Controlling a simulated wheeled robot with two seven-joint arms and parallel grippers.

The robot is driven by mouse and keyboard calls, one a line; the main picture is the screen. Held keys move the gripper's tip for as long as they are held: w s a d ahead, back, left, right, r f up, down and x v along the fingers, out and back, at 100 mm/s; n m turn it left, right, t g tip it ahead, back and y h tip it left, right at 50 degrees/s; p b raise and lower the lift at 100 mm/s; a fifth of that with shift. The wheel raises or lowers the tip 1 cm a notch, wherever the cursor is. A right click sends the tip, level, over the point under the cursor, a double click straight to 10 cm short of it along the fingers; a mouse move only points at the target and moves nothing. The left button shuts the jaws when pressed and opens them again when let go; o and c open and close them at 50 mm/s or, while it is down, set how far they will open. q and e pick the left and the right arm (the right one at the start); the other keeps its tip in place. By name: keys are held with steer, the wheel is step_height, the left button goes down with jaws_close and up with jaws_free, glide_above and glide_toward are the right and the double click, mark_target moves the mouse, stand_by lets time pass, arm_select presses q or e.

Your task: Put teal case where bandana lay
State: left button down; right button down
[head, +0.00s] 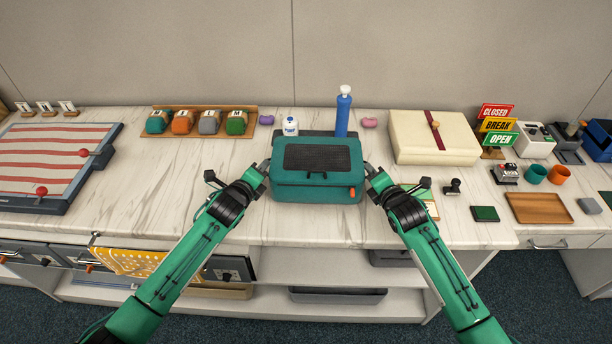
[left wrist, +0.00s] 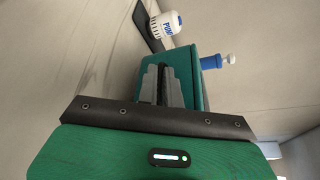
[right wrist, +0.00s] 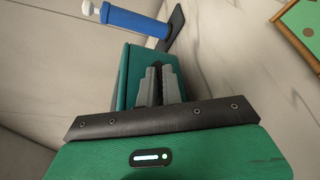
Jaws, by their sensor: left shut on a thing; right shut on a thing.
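The teal case (head: 316,186) with a dark top panel is at the middle front of the counter, upright. My left gripper (head: 266,166) is shut on its left side and my right gripper (head: 369,169) on its right side. The case's teal wall shows beyond the fingers in the left wrist view (left wrist: 209,78) and the right wrist view (right wrist: 124,72). I cannot tell whether its underside touches the counter. An orange-yellow patterned cloth, seemingly the bandana (head: 128,263), hangs over the drawer front at the lower left.
A dark mat (head: 318,133) lies behind the case, with a white bottle (head: 290,127) and a blue bottle (head: 343,115) near it. A cream box (head: 432,140) stands to the right. The counter (head: 185,200) left of the case is clear. Shelves are below.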

steer(key=shift+d+r+p, duration=0.1)
steer(key=shift+r+p, duration=0.85)
steer(key=shift+r, duration=0.4)
